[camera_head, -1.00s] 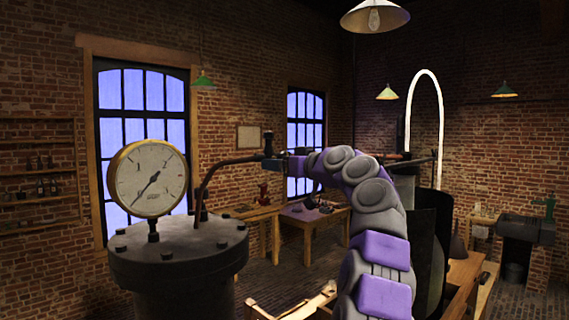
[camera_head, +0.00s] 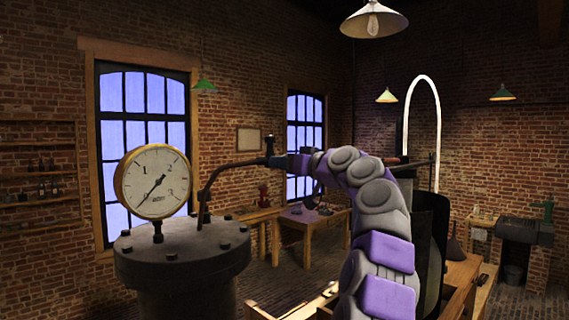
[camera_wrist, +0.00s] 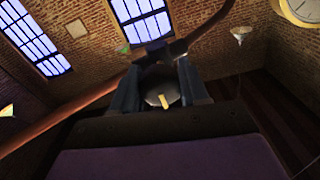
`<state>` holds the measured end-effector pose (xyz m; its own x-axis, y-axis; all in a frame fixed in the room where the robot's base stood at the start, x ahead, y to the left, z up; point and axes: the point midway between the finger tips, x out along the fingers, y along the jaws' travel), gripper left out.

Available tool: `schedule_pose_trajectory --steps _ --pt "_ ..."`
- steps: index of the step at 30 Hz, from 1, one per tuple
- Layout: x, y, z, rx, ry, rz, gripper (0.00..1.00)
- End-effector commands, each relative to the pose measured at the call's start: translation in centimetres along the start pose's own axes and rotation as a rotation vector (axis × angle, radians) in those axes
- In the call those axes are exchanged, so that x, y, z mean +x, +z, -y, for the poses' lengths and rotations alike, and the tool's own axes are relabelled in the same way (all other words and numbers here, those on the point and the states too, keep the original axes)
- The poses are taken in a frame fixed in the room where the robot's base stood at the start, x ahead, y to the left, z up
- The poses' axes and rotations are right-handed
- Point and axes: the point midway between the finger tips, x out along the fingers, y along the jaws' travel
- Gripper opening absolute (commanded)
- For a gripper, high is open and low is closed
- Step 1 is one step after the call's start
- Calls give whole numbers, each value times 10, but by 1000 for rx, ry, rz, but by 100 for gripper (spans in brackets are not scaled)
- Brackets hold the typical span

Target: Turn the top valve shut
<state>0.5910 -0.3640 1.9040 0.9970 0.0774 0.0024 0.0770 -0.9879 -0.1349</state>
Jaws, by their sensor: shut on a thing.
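The top valve (camera_head: 269,146) is a small dark fitting on the pipe that curves up from the tank lid. My gripper (camera_head: 279,161) reaches it from the right, at the end of my purple and grey arm. In the wrist view, the two blue-grey fingers of my gripper (camera_wrist: 160,90) are shut on a dark round valve part with a small yellowish tab (camera_wrist: 164,102). The pipe (camera_wrist: 70,115) runs across just beyond the fingers. My arm hides part of the pipe in the head view. How far the valve is turned cannot be told.
A brass-rimmed pressure gauge (camera_head: 153,182) stands on the bolted grey tank (camera_head: 182,255) at left. A dark cylinder (camera_head: 432,240) stands behind my arm at right. A wooden table (camera_head: 315,217) is farther back. A white lamp (camera_head: 374,20) hangs overhead.

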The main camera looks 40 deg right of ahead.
Motion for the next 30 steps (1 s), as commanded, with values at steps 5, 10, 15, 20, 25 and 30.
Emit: schedule_pose_trajectory --steps 5,10,15,20,25,30 --pt "2 7 -3 54 1 13 14" --pt "2 8 -4 53 2 14 14" --pt "2 7 -3 52 2 13 54" --pt "2 5 -2 50 1 9 69" --pt "1 4 -1 49 1 7 69" --pt "-6 3 0 48 0 5 69"
